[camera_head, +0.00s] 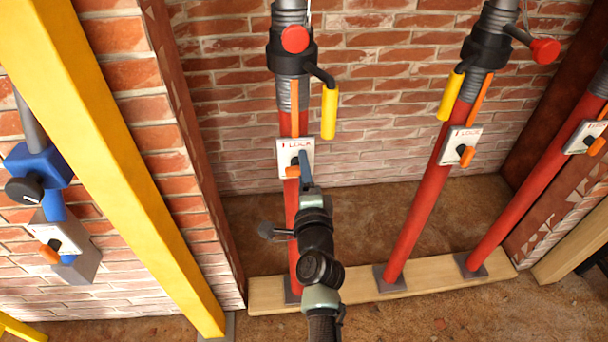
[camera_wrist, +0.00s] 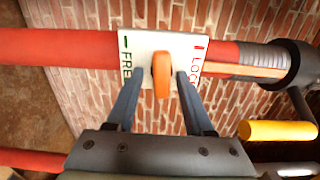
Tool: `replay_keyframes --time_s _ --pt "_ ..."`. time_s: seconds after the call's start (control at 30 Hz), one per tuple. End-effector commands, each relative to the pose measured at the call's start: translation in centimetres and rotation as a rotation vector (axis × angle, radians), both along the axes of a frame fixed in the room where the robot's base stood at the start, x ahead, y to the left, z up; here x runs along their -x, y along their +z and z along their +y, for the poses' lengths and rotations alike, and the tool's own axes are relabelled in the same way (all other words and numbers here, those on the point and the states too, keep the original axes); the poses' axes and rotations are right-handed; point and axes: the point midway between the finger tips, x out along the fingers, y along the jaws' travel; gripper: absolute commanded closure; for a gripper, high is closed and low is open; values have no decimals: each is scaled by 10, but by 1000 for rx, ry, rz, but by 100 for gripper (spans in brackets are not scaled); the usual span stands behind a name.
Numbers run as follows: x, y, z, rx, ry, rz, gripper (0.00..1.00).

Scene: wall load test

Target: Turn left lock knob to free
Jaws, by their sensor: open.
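The left red prop (camera_head: 291,205) carries a white lock plate (camera_head: 308,150) with an orange knob (camera_head: 292,171). In the wrist view the plate (camera_wrist: 140,42) reads FREE at the left and LOCK at the right. The orange knob (camera_wrist: 162,75) stands out between the two words. My gripper (camera_wrist: 160,78) is open, with one finger on each side of the knob and a visible gap to each. In the head view my gripper (camera_head: 303,160) is in front of the plate and hides part of it.
Two more red props, middle (camera_head: 421,190) and right (camera_head: 535,170), carry similar plates. A yellow handle (camera_head: 329,112) hangs just above and right of my gripper. A yellow beam (camera_head: 115,160) and a blue clamp (camera_head: 42,164) are at the left. Brick wall stands behind.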

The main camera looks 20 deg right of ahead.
Motion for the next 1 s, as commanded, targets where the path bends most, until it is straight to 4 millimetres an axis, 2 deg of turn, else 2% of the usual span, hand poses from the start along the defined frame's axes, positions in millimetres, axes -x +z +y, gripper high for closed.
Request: replay_keyframes --time_s 0.13,0.27,0.7,1.0 --pt "8 1 2 0 -1 1 48" --pt "26 2 7 0 0 2 48" --pt "102 0 30 -1 2 4 48" --pt "124 -1 36 -2 2 2 48"
